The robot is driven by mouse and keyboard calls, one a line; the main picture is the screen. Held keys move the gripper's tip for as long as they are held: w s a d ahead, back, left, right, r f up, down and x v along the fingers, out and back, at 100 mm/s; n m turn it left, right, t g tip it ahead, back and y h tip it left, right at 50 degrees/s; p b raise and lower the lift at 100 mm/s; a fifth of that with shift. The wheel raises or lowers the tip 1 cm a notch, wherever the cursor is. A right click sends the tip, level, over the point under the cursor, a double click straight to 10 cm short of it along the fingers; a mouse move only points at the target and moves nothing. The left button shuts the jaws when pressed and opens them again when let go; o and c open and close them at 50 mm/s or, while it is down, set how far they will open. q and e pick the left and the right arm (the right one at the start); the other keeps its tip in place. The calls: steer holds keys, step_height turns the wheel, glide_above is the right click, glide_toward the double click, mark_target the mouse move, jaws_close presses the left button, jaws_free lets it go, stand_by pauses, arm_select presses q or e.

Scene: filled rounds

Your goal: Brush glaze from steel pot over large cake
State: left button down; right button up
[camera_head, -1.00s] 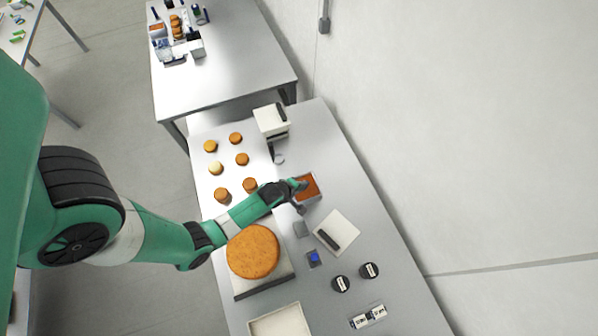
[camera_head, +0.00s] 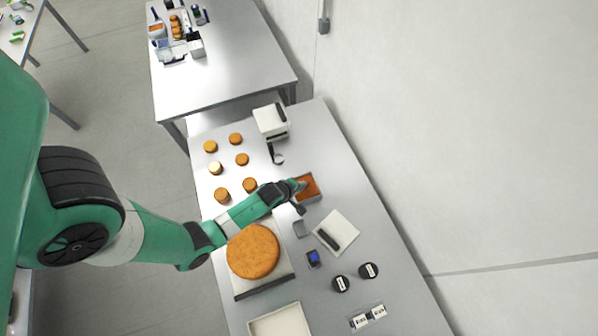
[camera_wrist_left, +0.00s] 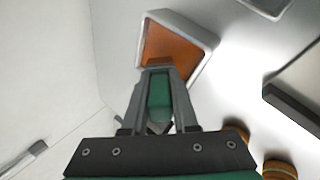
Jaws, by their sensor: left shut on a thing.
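The large cake (camera_head: 253,250), round and golden brown, sits on a pale square board (camera_head: 284,268) in the head view. The steel pot (camera_head: 317,196), square with orange-brown glaze in it, stands beyond it, up and to the right; it also shows in the wrist view (camera_wrist_left: 207,42). My left gripper (camera_head: 298,187) is at the pot's near left edge. In the wrist view the gripper (camera_wrist_left: 158,95) is shut on a green-handled brush (camera_wrist_left: 160,92). The brush's far end overlaps the glaze; its exact depth cannot be told. My right gripper is out of view.
Several small round cakes (camera_head: 242,159) lie on the table to the upper left. A white pad with a dark bar (camera_head: 341,226), two black-topped jars (camera_head: 369,270) and a blue-faced device (camera_head: 313,258) stand right of the cake. A pale tray (camera_head: 279,321) lies at the bottom.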

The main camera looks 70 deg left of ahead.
arm_select(q)
step_height(320, 180, up, 2)
steer(key=shift+r+p, duration=0.15)
steer(key=shift+p, duration=0.6)
step_height(320, 180, up, 2)
steer(key=shift+r+p, duration=0.1)
steer(key=shift+p, duration=0.55)
steer(key=shift+r, duration=1.15)
